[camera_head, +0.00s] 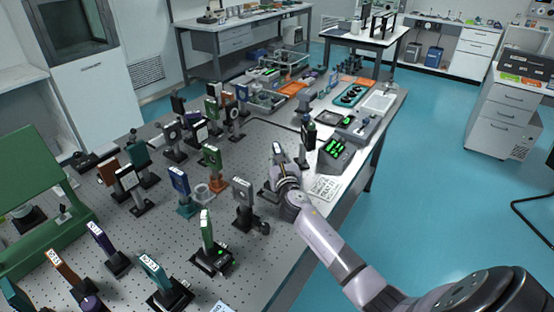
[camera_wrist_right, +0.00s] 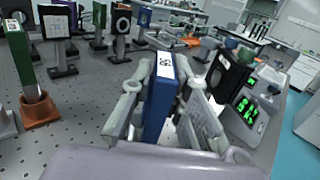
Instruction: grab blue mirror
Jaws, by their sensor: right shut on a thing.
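The blue mirror (camera_wrist_right: 160,105) is an upright blue plate with a white printed label on its top edge. In the wrist view it stands between the two grey fingers of my right gripper (camera_wrist_right: 165,98), which is shut on it. In the head view my right gripper (camera_head: 279,160) is over the perforated optical table, near its right side; the mirror is mostly hidden there. Whether its base touches the table cannot be seen. Another blue-framed mount (camera_head: 180,182) stands farther left on a teal base. My left gripper is not in view.
A green mount (camera_head: 212,158) on an orange base and a grey mount (camera_head: 243,193) stand left of my gripper. A black mount (camera_head: 308,135) and a device with a green display (camera_head: 335,147) are close on the right. The perforated table (camera_head: 262,140) has bare room behind the gripper.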

